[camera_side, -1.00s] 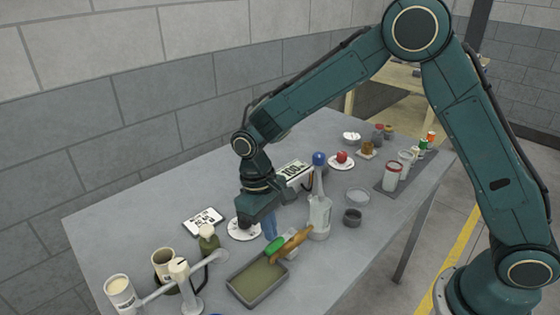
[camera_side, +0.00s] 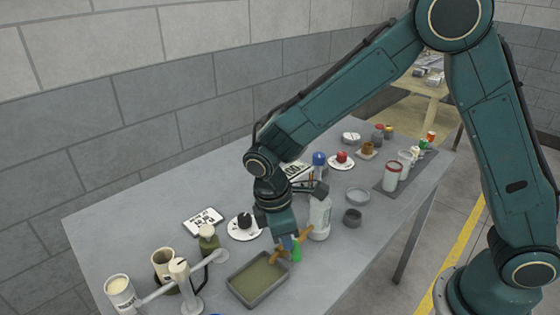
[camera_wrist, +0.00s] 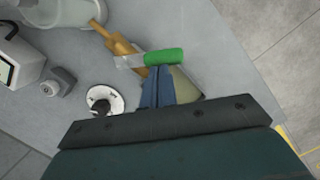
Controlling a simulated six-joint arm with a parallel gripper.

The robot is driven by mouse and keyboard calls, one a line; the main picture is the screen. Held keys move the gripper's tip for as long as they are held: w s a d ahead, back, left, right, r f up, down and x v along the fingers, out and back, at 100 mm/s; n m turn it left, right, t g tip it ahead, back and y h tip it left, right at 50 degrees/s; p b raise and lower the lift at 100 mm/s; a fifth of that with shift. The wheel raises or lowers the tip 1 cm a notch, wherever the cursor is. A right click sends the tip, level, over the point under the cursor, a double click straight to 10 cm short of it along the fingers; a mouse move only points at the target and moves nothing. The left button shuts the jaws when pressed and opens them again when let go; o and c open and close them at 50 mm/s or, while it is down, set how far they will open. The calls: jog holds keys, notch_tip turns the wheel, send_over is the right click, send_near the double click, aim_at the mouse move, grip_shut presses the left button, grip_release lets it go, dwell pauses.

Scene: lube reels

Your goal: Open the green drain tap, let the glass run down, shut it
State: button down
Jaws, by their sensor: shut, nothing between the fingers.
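The green drain tap handle (camera_side: 297,250) sits on the brass drain pipe (camera_side: 279,256) at the foot of the glass (camera_side: 320,215), which has a blue top. In the wrist view the green handle (camera_wrist: 164,57) lies across the brass pipe (camera_wrist: 118,42), just beyond my fingertips. My gripper (camera_side: 286,246) is shut and empty, with its blue fingers against or very close to the handle; I cannot tell if they touch. The drain tray (camera_side: 240,292) lies below the pipe's end. The liquid level in the glass cannot be made out.
A white disc with a black knob (camera_side: 245,219) and a number card (camera_side: 203,221) lie left of my gripper. Cream-coloured pots and pipework (camera_side: 180,270) stand at front left. A dark small cup (camera_side: 352,216) and jars (camera_side: 392,176) stand to the right.

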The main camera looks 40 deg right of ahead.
jog(key=n, duration=0.1)
jog(key=s+d+n, duration=0.1)
jog(key=n, duration=0.2)
jog(key=shift+s+d+t, duration=0.2)
jog(key=shift+s+t, duration=0.15)
jog(key=shift+t, duration=0.05)
jog(key=shift+w, duration=0.2)
jog(key=shift+w+d, duration=0.35)
jog(key=shift+w, duration=0.25)
jog(key=shift+a, duration=0.15)
jog(key=w+a+r, duration=0.1)
jog(key=a+r, duration=0.4)
jog(key=r, duration=0.7)
